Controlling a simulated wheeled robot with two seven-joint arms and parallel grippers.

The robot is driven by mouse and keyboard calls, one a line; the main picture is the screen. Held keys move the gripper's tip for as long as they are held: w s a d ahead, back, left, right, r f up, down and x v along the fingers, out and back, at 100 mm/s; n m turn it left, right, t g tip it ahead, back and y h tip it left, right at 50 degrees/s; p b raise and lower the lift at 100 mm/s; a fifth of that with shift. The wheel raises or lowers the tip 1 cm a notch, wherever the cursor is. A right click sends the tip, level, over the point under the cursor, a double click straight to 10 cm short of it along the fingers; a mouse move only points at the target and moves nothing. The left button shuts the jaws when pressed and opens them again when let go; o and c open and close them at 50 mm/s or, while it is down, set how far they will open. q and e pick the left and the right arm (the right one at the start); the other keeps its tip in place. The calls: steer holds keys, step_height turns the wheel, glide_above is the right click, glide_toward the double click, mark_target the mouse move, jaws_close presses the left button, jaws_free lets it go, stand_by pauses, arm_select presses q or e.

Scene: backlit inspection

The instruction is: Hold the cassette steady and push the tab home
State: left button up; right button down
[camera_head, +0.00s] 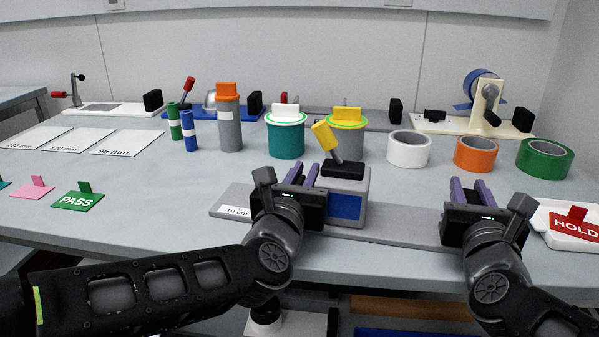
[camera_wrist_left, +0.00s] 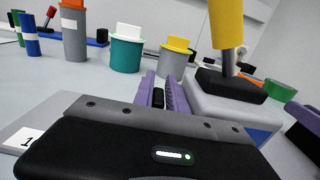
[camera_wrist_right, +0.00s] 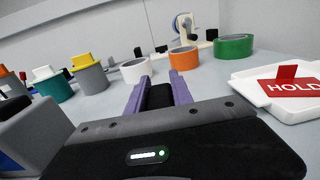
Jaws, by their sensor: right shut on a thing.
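A grey box with a blue front panel (camera_head: 347,206), perhaps the cassette, stands on a long grey base plate (camera_head: 390,232) with a "10 cm" label. A black piece and a tilted yellow-ended lever (camera_head: 323,135) are on its top; the lever also shows in the left wrist view (camera_wrist_left: 226,25). I cannot tell which part is the tab. My left gripper (camera_head: 302,173) is just left of the box, its purple fingers apart, with no clear object between them. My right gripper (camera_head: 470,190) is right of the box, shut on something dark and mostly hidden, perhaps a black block.
Behind stand an orange-topped grey canister (camera_head: 230,125), a teal canister (camera_head: 285,140), a yellow-topped grey canister (camera_head: 347,144) and white (camera_head: 408,150), orange and green tape rolls. A white tray with a HOLD card (camera_head: 575,226) is close to my right gripper.

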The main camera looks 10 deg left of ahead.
arm_select(q)
steer(key=o, duration=0.4)
steer(key=shift+d, duration=0.1)
